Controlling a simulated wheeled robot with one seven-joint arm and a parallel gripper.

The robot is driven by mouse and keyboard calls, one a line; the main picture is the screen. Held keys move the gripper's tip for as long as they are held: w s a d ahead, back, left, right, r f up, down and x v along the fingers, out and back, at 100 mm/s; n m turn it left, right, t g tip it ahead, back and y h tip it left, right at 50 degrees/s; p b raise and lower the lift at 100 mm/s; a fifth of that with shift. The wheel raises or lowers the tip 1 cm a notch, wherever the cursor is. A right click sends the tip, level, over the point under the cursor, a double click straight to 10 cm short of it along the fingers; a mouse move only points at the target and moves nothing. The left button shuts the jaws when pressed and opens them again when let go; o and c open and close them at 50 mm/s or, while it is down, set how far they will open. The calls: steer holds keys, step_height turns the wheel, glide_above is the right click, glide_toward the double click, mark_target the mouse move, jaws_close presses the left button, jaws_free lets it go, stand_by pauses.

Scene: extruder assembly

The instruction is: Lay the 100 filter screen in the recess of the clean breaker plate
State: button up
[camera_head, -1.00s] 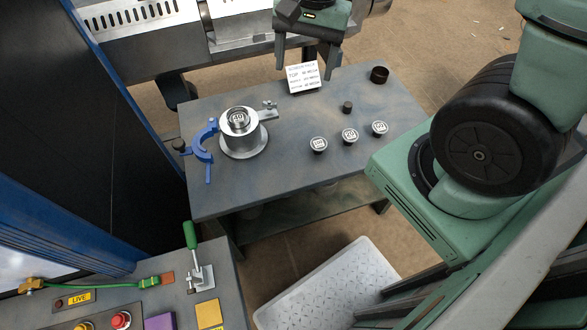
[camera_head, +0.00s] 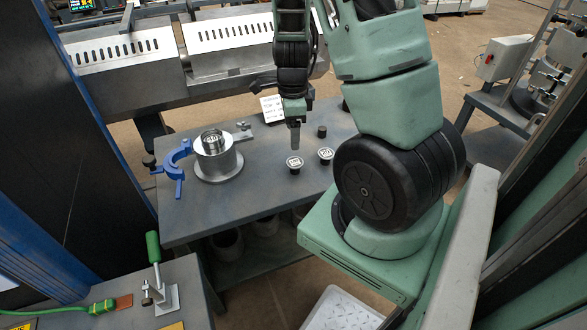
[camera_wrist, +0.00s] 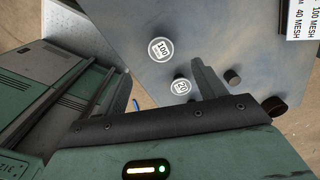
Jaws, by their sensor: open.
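The 100 filter screen (camera_wrist: 159,49) is a round white-faced disc on a dark holder, lying flat on the table. In the head view it appears to be the leftmost loose disc (camera_head: 295,163). My gripper (camera_head: 295,147) hangs just above and behind it, open and empty. In the wrist view one finger (camera_wrist: 207,79) shows, right of another labelled disc (camera_wrist: 181,87); the other finger is not clear. The breaker plate appears to sit atop the silver stand (camera_head: 218,168), left of my gripper. A labelled disc (camera_head: 212,138) covers its top; the recess is hidden.
A second disc (camera_head: 325,155) sits right of the first; my arm hides the third. A dark knob (camera_head: 322,131) and a sign card (camera_head: 272,108) stand behind. A blue clamp (camera_head: 175,165) lies left of the stand. The table front is clear.

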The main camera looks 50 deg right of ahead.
mark_target(294, 162)
steer(key=f+b, duration=0.1)
steer(key=f, duration=0.3)
steer(key=f+b, duration=0.1)
steer(key=f, duration=0.4)
steer(key=shift+s+d+f, duration=0.1)
steer(key=shift+d, duration=0.1)
steer(key=shift+f+b, duration=0.2)
steer(key=shift+b, duration=0.15)
stand_by(0.3)
steer(key=c, duration=1.1)
